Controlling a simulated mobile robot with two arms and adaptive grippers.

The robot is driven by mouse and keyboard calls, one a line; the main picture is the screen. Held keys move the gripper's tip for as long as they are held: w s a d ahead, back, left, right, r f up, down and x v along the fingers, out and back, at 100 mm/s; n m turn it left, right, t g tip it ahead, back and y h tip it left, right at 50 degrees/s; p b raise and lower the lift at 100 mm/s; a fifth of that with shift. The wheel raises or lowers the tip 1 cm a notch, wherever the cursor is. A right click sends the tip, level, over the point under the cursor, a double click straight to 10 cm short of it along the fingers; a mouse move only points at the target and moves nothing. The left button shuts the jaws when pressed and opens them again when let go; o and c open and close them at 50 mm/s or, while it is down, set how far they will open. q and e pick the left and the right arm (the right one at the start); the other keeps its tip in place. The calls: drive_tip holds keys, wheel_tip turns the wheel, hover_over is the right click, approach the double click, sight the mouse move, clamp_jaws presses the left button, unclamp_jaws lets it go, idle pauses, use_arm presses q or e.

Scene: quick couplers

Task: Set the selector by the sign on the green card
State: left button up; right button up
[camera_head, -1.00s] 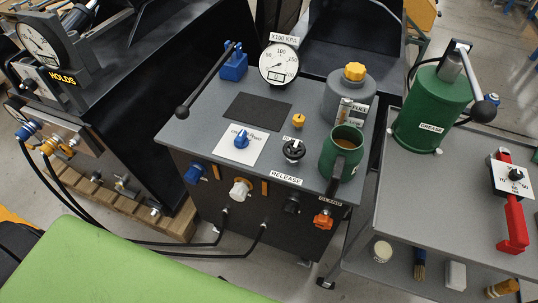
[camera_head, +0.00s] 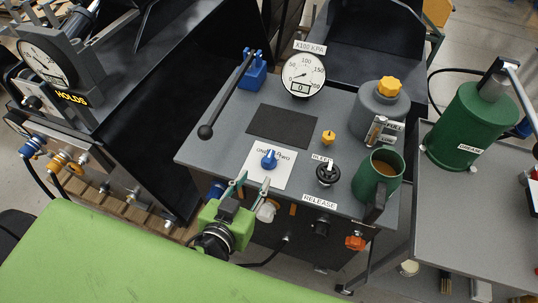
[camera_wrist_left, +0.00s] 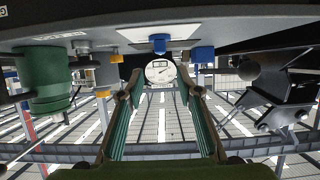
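The selector is a blue knob (camera_head: 269,160) on a white plate (camera_head: 258,176) on the grey cart top. The plate has small lettering; "TWO" is legible to the knob's right. My left gripper (camera_head: 254,182) is open and empty at the cart's front edge, its fingertips just in front of the knob and not around it. In the left wrist view the picture is inverted; the blue knob (camera_wrist_left: 158,42) shows above and beyond the open fingers (camera_wrist_left: 160,88). I cannot make out a green card in either view. My right gripper is not in view.
A lever with a black ball (camera_head: 206,132) is left of the plate. A gauge (camera_head: 303,75) and a dark mat (camera_head: 282,126) lie behind. Couplers line the cart front.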

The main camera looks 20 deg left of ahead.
sight(268, 158)
use_arm(q)
drive_tip(key=p+x, duration=0.2)
drive_tip(key=x, duration=0.9)
drive_tip(key=shift+w+f, duration=0.1)
drive_tip(key=shift+w, duration=0.15)
drive_tip(key=shift+w+f, duration=0.25)
drive_tip(key=shift+w, duration=0.25)
drive_tip(key=shift+w+f, duration=0.1)
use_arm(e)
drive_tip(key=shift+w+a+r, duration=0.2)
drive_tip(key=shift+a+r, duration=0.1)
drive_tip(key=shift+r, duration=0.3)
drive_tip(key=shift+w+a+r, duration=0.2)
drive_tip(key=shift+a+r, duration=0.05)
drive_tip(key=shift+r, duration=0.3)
use_arm(q)
drive_tip(key=shift+c, duration=0.5)
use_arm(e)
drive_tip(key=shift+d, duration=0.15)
use_arm(q)
clamp_jaws()
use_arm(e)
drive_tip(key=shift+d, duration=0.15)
